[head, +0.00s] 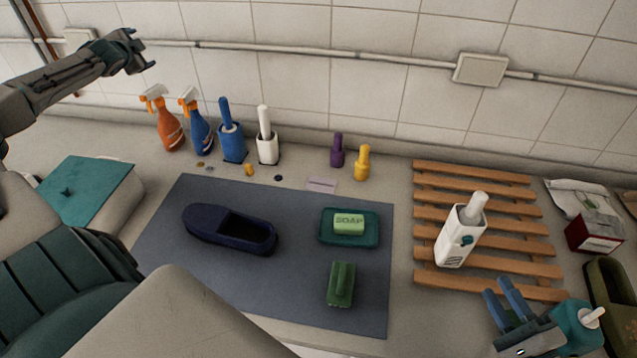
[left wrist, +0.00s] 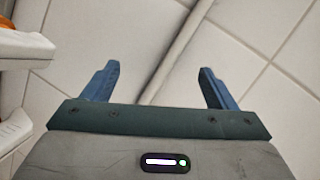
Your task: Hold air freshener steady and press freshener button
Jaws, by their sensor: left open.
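My right gripper (head: 497,286) is at the lower right, in front of the rack and apart from the bottle. Its blue fingers are spread with nothing between them. My left gripper (head: 136,48) is raised at the upper left near the tiled wall, far from the bottle. The left wrist view shows its fingers (left wrist: 160,80) wide apart and empty.
Spray bottles (head: 168,128) and brush holders (head: 232,143) line the wall. A teal dispenser (head: 572,318) is beside my right gripper; a red-white box (head: 594,233) is farther right.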

